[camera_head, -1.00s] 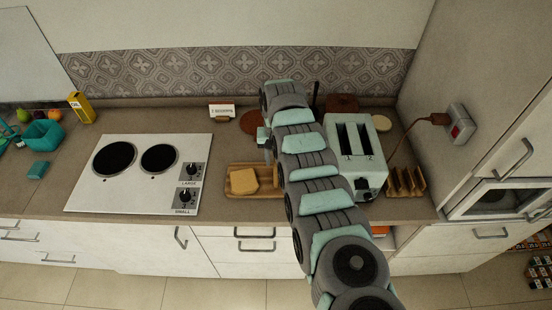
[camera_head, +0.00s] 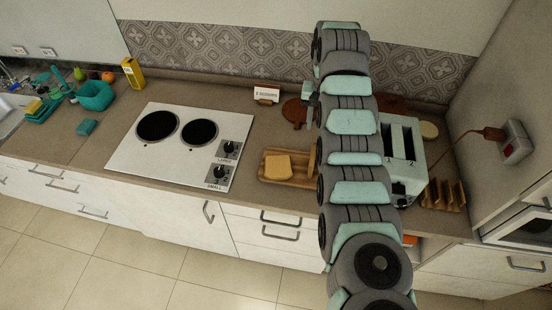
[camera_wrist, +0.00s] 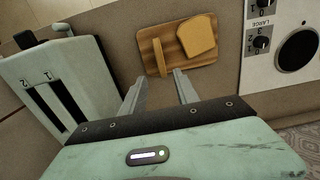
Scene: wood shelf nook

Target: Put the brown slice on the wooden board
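A tan-brown bread slice (camera_head: 277,167) lies flat on the wooden board (camera_head: 268,181) between the hob and the toaster. The slice also shows in the wrist view (camera_wrist: 196,36), on the board (camera_wrist: 207,62). A thin upright brown piece (camera_wrist: 158,57) stands at the board's toaster end; I cannot tell whether it is a slice on edge or part of the board. My gripper (camera_wrist: 159,76) is open, its fingers pointing towards the board near that piece, with nothing clearly held.
The pale green toaster (camera_head: 400,160) stands close to the right of my arm; its slots look dark. A wooden rack (camera_head: 445,195) is right of it. The hob (camera_head: 180,145) is left of the board. A small sign (camera_head: 266,94) stands behind.

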